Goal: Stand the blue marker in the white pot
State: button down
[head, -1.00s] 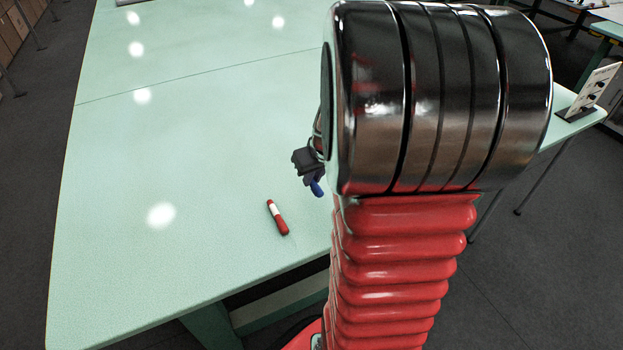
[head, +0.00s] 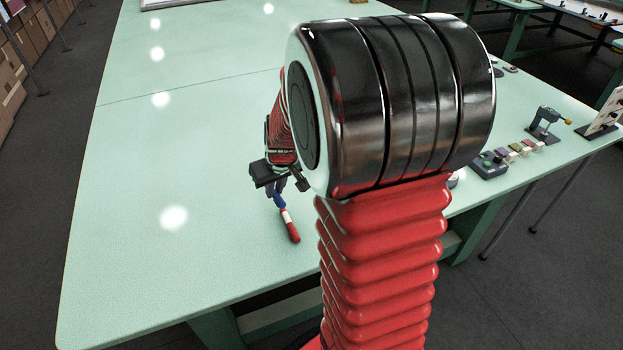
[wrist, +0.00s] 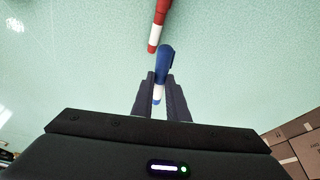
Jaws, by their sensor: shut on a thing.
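The blue marker (head: 279,200) is held between the fingers of my gripper (head: 278,187), over the pale green table. In the wrist view the blue marker (wrist: 164,66) has its blue end pointing away beyond the fingertips, with a white section between the fingers of my gripper (wrist: 160,84). I cannot tell whether the marker touches the table. I do not make out the white pot in either view; my arm covers part of the table.
A red and white marker (head: 291,226) lies on the table (head: 150,250) close to the blue one. A grey button box (head: 489,165), several small coloured blocks and a dark clamp-like device (head: 543,124) stand at the right. The table's left side is clear.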

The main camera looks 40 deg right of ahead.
jog(key=w+a+n, duration=0.1)
jog(key=w+a, duration=0.2)
jog(key=a, duration=0.6)
jog(key=w+a+f, duration=0.1)
jog(key=w+a, duration=0.3)
jog(key=a, duration=0.4)
jog(key=shift+w+a+n+y, duration=0.15)
jog(key=shift+a+n+y, duration=0.2)
jog(key=shift+n+y, duration=0.05)
jog(key=shift+a+f, duration=0.1)
